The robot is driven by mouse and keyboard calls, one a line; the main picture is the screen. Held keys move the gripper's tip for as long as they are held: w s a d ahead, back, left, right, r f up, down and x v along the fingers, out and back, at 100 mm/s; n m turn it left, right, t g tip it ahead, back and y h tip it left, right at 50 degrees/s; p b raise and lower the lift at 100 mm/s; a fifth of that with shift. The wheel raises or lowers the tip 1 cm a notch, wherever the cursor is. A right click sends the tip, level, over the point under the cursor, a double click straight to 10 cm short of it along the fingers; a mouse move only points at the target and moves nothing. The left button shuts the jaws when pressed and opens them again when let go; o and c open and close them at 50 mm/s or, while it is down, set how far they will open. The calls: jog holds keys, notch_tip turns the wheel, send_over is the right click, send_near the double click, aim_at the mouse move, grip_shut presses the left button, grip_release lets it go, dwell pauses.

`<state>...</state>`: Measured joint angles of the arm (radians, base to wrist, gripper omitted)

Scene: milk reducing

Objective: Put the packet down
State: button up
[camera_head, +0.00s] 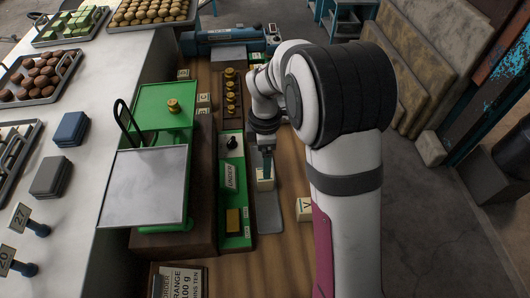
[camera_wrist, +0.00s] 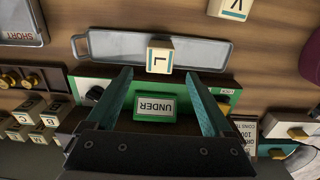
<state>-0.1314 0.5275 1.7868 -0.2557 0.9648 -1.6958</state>
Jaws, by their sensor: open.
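A cream packet marked L (camera_head: 265,184) sits on a long grey tray (camera_head: 268,218) in the head view. The packet (camera_wrist: 158,58) and the tray (camera_wrist: 215,52) also show in the wrist view, with the packet near the tray's middle. My gripper (camera_head: 266,172) is directly over the packet, pointing down. In the wrist view my gripper (camera_wrist: 158,73) is open, its two teal fingers spread to either side of the packet with gaps between. The head view hides part of the packet behind the fingers.
A packet marked V (camera_head: 304,208) lies right of the tray. Left of it is a green panel with an UNDER sign (camera_head: 230,176) and a yellow button (camera_head: 233,220). A green scale (camera_head: 163,107) with a steel plate (camera_head: 145,187) stands further left. Brass weights (camera_head: 231,95) stand behind.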

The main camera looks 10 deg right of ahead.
jog(key=s+d+r+m, duration=0.2)
jog(key=s+r+m, duration=0.95)
jog(key=s, duration=0.25)
jog(key=s+m+y, duration=0.1)
jog(key=s+m, duration=1.1)
jog(key=s, duration=0.1)
jog(key=shift+s+f+y, duration=0.15)
jog(key=shift+f+y, duration=0.25)
jog(key=shift+f, duration=0.05)
jog(key=shift+o, duration=1.1)
jog(key=shift+w+r+m, duration=0.15)
jog(key=shift+w+m, duration=0.1)
jog(key=shift+w, duration=0.1)
jog(key=w+d+r+m+y, duration=0.2)
jog(key=w+d+m+y, duration=0.1)
jog(key=w+d+m, duration=1.2)
notch_tip(320, 180, down, 9)
jog(key=w+a+n, duration=0.1)
jog(key=n, duration=0.2)
jog(key=shift+w+a+f, duration=0.2)
jog(key=shift+w, duration=0.05)
